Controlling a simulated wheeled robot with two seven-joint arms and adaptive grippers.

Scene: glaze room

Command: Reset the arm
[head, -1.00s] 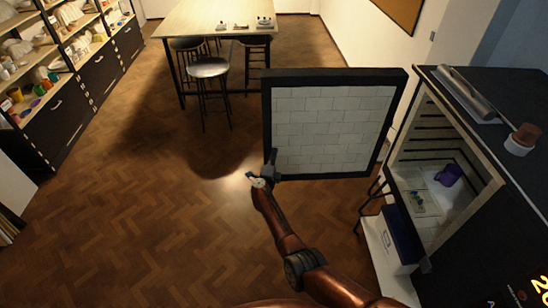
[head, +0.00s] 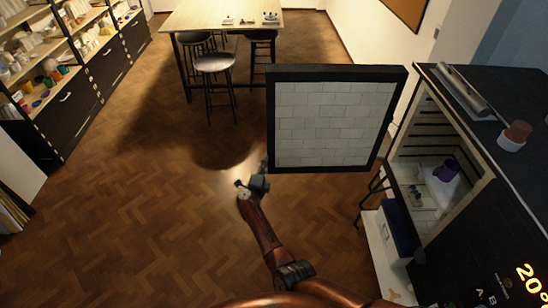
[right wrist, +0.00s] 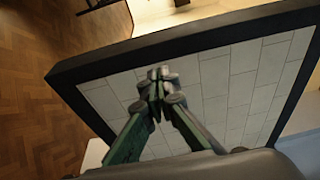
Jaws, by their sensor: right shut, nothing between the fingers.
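My right gripper (head: 262,176) is in the middle of the head view, in front of the open kiln door's lower left corner. In the right wrist view its fingers (right wrist: 158,84) are closed together with nothing between them. The kiln door (head: 333,122), dark-framed with a white brick lining, stands wide open and also fills much of the right wrist view (right wrist: 235,85). I cannot tell from these views whether the gripper touches the door. My left gripper is not in view.
The kiln (head: 480,190) stands open at the right, with a purple item (head: 446,170) and small pieces inside. Shelves (head: 75,70) line the left; a table (head: 222,20) with stools (head: 213,64) is at the back. Wooden floor between is clear.

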